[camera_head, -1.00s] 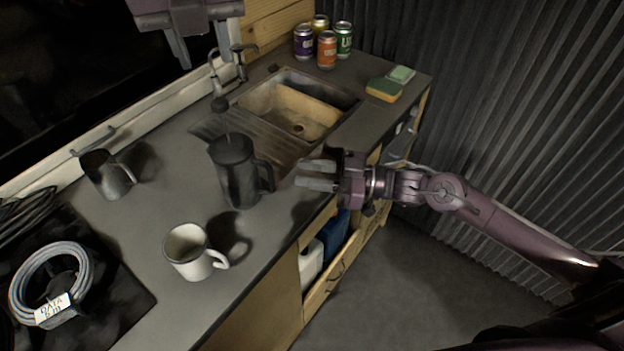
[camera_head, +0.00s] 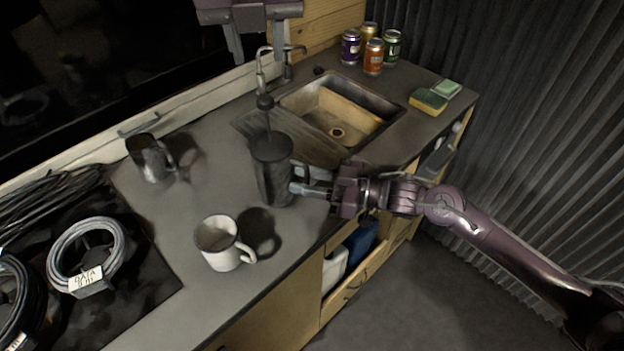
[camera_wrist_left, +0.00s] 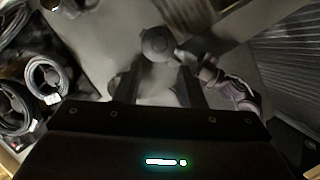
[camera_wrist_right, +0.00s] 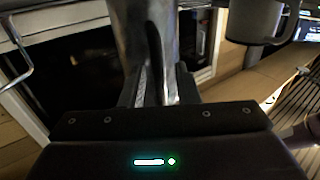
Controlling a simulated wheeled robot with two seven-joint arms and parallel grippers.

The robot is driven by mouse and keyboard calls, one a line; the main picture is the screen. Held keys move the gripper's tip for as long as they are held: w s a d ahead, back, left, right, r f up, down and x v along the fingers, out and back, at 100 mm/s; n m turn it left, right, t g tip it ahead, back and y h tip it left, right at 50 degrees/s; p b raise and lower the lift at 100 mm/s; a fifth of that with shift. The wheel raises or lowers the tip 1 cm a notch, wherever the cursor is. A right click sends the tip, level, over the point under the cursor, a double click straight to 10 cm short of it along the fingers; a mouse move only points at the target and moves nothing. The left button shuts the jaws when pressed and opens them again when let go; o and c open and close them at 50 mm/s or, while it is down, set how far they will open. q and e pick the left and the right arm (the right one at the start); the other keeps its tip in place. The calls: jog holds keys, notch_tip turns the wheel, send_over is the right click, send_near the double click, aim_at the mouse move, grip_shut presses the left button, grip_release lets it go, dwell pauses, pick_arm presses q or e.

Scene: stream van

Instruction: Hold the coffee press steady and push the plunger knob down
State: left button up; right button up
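The dark coffee press (camera_head: 272,175) stands upright on the counter, its plunger knob (camera_head: 265,102) raised on a rod above the lid. My right gripper (camera_head: 302,182) is at the press handle from the right; its fingers look apart, one on each side of the handle. In the right wrist view the press body (camera_wrist_right: 148,25) rises just beyond the fingers. My left gripper (camera_head: 252,52) is open and empty, pointing down, high and behind the press in the head view. The left wrist view shows the press (camera_wrist_left: 157,42) from above, beyond the open fingers.
A white mug (camera_head: 220,243) stands in front of the press and a dark metal mug (camera_head: 150,158) to its left. The sink (camera_head: 375,103) with its faucet is behind.

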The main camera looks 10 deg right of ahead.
grip_shut()
